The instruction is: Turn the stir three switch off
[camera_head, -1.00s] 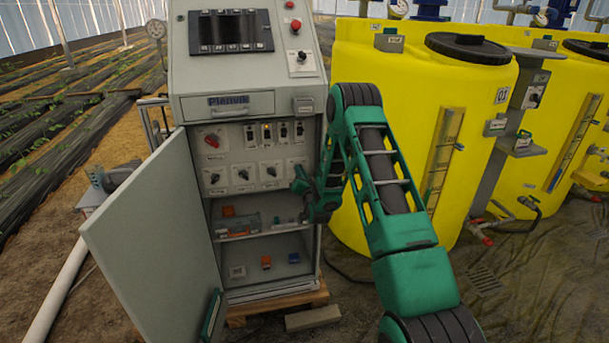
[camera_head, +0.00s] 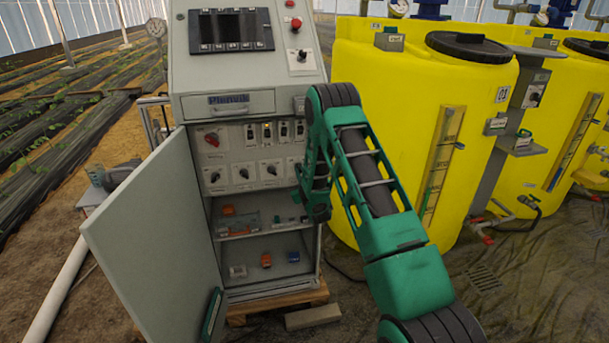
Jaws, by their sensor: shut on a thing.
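The lower row of the cabinet's panel has black rotary switches on pale square plates. The left one (camera_head: 214,177), the second (camera_head: 243,173) and the third (camera_head: 271,170) show clearly. The rightmost rotary switch (camera_head: 293,162) is mostly hidden behind my gripper. Their labels are too small to read, so I cannot tell by name which is stir three. My gripper (camera_head: 298,171) is at the rightmost switch, shut on it. The fingertips are small and dark here, and the knob's angle is hidden.
The open cabinet door (camera_head: 150,240) stands left of the panel. A red rotary switch (camera_head: 212,139) and several small breakers (camera_head: 267,132) sit above. Shelves below hold small parts, including an orange one (camera_head: 266,260). A yellow tank (camera_head: 400,100) stands close right of my arm.

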